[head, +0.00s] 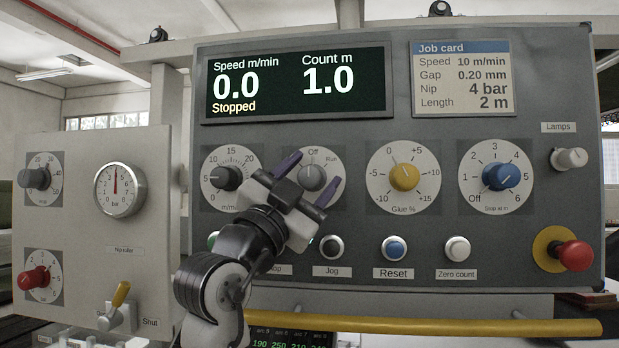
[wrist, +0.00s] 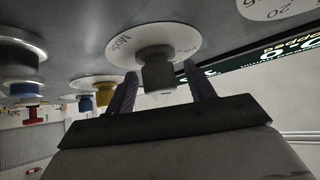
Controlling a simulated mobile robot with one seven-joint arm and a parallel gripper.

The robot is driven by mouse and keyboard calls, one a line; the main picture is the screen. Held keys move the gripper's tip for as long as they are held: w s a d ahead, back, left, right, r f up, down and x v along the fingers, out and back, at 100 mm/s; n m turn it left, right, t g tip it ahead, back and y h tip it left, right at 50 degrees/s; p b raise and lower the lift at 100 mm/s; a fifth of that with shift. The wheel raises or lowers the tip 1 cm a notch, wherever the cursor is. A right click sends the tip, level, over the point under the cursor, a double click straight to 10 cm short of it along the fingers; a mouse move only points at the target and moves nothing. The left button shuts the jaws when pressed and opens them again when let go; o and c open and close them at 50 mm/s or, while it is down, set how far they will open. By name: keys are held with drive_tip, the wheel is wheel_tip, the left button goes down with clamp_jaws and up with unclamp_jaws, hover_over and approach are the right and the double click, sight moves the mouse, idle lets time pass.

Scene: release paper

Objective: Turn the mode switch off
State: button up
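The mode switch (head: 312,177) is a grey knob on a round white dial on the upright panel, with Off at the top and a second mark to its upper right. I cannot clearly tell where its pointer stands. My gripper (head: 307,178) is open in front of it, with one purple finger at the upper left and one at the lower right of the knob. In the wrist view the knob (wrist: 158,74) sits between the two fingertips, with gaps visible on both sides. The gripper hides the dial's lower part.
The black speed knob (head: 226,177) is close on the left and the yellow glue knob (head: 404,177) on the right. A row of push buttons, including the blue Reset (head: 394,249), lies below. The display (head: 297,85) reads 0.0, Stopped. A yellow rail (head: 430,325) runs in front.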

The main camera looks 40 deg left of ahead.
drive_tip(key=b+v, duration=0.5)
drive_tip(key=v, duration=0.9)
drive_tip(key=shift+b, duration=0.3)
drive_tip(key=shift+w, duration=0.1)
drive_tip(key=shift+y, duration=0.3)
